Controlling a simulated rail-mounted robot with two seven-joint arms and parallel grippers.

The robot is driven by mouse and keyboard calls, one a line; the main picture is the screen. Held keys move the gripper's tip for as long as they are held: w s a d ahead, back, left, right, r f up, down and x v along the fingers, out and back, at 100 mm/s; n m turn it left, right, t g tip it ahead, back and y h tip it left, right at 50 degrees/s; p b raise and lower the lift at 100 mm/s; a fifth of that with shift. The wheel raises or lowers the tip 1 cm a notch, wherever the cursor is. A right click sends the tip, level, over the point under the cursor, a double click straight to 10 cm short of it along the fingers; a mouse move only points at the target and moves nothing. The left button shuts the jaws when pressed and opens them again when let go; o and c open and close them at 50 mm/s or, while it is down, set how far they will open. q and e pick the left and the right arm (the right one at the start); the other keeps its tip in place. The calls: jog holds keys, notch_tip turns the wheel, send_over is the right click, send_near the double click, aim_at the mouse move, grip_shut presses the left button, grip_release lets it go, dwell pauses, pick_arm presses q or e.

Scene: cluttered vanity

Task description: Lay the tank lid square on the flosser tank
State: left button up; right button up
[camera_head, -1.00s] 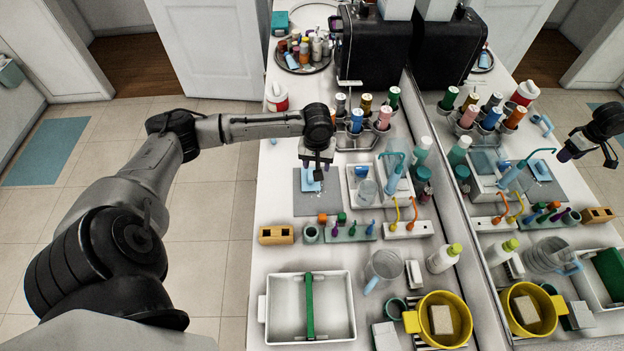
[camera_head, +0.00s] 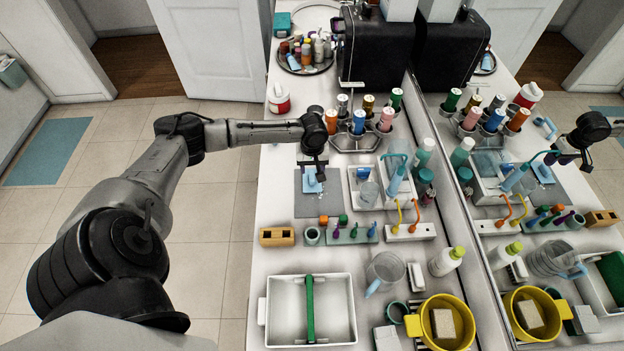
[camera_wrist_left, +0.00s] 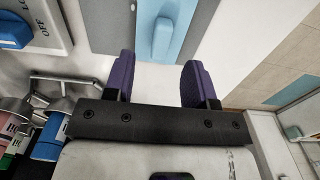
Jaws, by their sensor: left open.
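The tank lid (camera_head: 313,181) is a flat light-blue piece with a raised grip. It lies on a grey mat (camera_head: 305,207), and shows at the top of the left wrist view (camera_wrist_left: 178,32). My left gripper (camera_head: 314,172) is over the mat by the lid in the head view. In the wrist view its two purple fingers (camera_wrist_left: 158,82) are apart with nothing between them. The clear flosser tank (camera_head: 369,192) appears to stand on the white flosser base (camera_head: 357,173), right of the mat; its top looks uncovered. My right gripper is not in view.
A metal holder with several bottles (camera_head: 355,143) stands behind the mat. Several small coloured brush heads (camera_head: 353,231) and a white rack with hooks (camera_head: 408,232) stand in front. A mirror (camera_head: 480,215) runs along the right. The counter left of the holder is fairly clear.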

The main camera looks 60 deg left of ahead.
aim_at(312, 176)
pick_arm(q)
jog(key=shift+a+f, duration=0.1)
jog(key=shift+f, duration=2.35)
jog(key=shift+c, duration=0.5)
grip_shut()
